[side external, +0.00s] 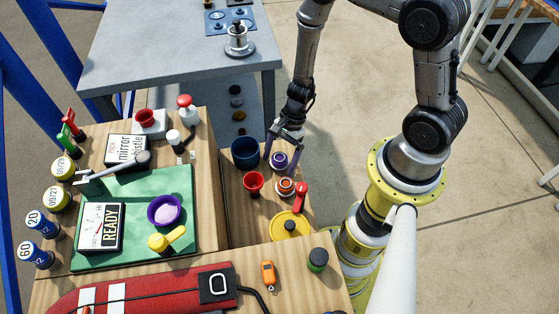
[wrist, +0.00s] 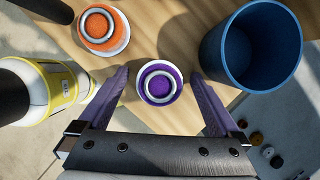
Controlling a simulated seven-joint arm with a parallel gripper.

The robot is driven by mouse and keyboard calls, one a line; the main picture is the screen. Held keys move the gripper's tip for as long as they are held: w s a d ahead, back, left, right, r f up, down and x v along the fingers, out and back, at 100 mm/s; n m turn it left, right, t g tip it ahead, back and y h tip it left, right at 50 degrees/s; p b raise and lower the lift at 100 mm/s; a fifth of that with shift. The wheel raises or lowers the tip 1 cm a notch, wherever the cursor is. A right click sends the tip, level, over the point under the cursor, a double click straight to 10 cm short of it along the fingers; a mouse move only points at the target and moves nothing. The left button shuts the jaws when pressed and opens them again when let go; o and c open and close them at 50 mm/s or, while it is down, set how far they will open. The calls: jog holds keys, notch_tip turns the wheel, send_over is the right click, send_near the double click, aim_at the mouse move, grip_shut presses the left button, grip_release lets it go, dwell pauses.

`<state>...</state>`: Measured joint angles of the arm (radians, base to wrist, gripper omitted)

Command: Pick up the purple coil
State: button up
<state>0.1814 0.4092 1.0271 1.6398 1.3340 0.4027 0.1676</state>
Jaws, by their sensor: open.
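The purple coil (wrist: 160,83) is a round purple ring with a white band, seen from above on the wooden surface. In the wrist view it lies between the two spread fingers of my gripper (wrist: 163,90), with a gap on each side. In the side view the purple coil (side external: 279,160) stands next to the blue cup, and my gripper (side external: 284,143) is just above it, pointing down. The gripper is open and holds nothing. How high the fingertips are above the wood is hard to tell.
An orange coil (wrist: 103,30) stands close by the purple one. A dark blue cup (wrist: 250,45) stands on its other side. The wood edge and floor lie close to the right.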

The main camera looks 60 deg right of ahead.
jog(key=c, duration=1.5)
jog(key=shift+r, duration=0.2)
